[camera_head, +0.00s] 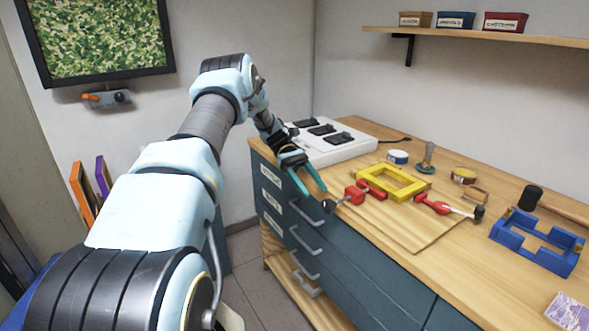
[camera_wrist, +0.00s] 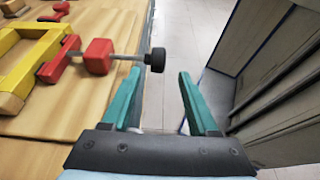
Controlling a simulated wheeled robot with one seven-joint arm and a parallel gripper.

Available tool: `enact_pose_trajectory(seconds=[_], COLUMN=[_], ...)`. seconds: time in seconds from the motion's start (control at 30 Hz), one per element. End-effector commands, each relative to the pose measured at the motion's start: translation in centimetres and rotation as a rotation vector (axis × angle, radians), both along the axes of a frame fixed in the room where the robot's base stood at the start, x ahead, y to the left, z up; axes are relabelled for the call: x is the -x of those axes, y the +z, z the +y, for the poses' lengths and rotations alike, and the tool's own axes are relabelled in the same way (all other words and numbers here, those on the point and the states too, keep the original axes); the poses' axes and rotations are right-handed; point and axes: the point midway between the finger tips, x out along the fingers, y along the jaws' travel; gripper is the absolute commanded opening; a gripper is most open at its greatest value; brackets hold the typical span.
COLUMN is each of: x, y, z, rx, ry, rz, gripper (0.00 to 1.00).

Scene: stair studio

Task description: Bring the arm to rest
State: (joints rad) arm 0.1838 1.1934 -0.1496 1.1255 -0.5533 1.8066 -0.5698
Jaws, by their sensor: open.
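My arm reaches forward from the lower left in the head view. My gripper (camera_head: 308,184) has teal fingers and hangs at the front left edge of the wooden worktop, near the charger-like white box and the red clamp. In the wrist view my gripper (camera_wrist: 161,75) is open, with nothing between its fingers. The left finger is close to the black knob of the red clamp (camera_wrist: 99,57); I cannot tell whether they touch. The floor shows beyond the gap between the fingers.
The worktop (camera_head: 470,250) bears a yellow frame (camera_head: 391,181) with red clamps on a board, a blue frame (camera_head: 538,240), a mallet (camera_head: 530,197) and a white box with black slots (camera_head: 335,148). Blue drawers (camera_head: 330,262) stand below. A shelf (camera_head: 480,36) hangs above.

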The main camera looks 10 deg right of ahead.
Motion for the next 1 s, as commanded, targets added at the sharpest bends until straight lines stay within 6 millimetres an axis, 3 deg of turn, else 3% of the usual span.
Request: enact_pose_trajectory(seconds=[0.17,0.47,0.8,1.0], x=[0.9,4.5,11.4,15.1], y=[1.7,4.4,7.2,7.9], z=[2.0,9.4,18.6,21.7], rx=[-0.047,-0.142,-0.205,-0.213], ry=[-0.001,-0.083,-0.282,-0.394], rz=[-0.17,-0.602,-1.065,-1.252], gripper=[0.6,0.6,0.6,0.6])
